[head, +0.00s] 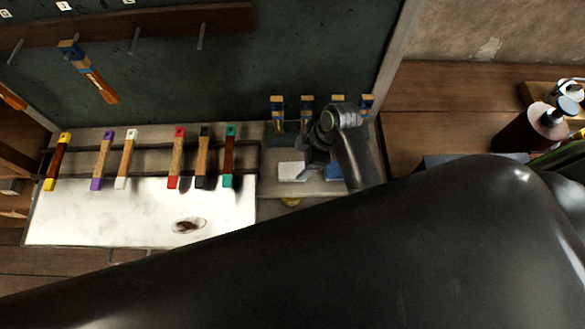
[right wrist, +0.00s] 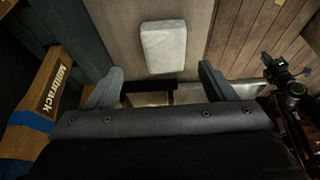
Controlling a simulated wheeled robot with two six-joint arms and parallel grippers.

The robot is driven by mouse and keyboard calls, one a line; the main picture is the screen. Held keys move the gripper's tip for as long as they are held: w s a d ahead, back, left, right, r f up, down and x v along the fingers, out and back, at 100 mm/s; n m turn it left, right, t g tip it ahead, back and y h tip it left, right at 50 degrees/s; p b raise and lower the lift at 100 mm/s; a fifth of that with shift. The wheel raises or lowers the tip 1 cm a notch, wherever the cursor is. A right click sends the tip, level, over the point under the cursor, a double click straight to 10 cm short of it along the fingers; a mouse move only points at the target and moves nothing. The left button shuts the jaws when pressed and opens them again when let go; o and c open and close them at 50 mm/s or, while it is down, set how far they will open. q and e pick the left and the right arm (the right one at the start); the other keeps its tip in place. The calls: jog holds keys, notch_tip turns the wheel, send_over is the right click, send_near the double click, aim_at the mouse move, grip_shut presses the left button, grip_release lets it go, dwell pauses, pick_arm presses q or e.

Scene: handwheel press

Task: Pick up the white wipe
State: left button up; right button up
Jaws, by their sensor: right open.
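The white wipe (head: 291,171) lies flat on the grey-brown bench surface, right of the white board. It is a small pale rectangular pad, seen in full in the right wrist view (right wrist: 163,46). My right gripper (head: 318,158) hangs over the bench beside the wipe. In the right wrist view its two fingers (right wrist: 161,73) are spread wide and empty. The wipe shows just beyond the fingertips, centred between them and apart from both. My left gripper is not in view.
A blue block (head: 334,173) lies right of the wipe, partly behind my arm. Several wood-and-blue tools (head: 277,107) stand behind the gripper. Several colour-tipped handles (head: 125,160) lie along the white board (head: 110,220). A brown bottle (head: 535,128) stands at right. My dark arm covers the foreground.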

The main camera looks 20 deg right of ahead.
aim_at(293, 170)
jog(key=shift+a+f, duration=0.1)
jog(key=shift+f, duration=0.15)
jog(key=shift+a+f+p, duration=0.25)
jog(key=shift+f+p, duration=0.05)
jog(key=shift+f, duration=0.05)
jog(key=x, duration=0.1)
jog(key=p+x, duration=0.1)
jog(key=x, duration=0.1)
jog(key=shift+s, duration=0.3)
jog(key=shift+x, duration=0.75)
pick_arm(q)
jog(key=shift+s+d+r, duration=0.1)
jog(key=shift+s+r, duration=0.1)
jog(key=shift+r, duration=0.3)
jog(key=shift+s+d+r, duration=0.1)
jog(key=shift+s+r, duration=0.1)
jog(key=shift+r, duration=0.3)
pick_arm(e)
jog(key=shift+d, duration=0.1)
jog(key=shift+c, duration=0.5)
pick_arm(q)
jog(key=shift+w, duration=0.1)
pick_arm(e)
jog(key=c, duration=1)
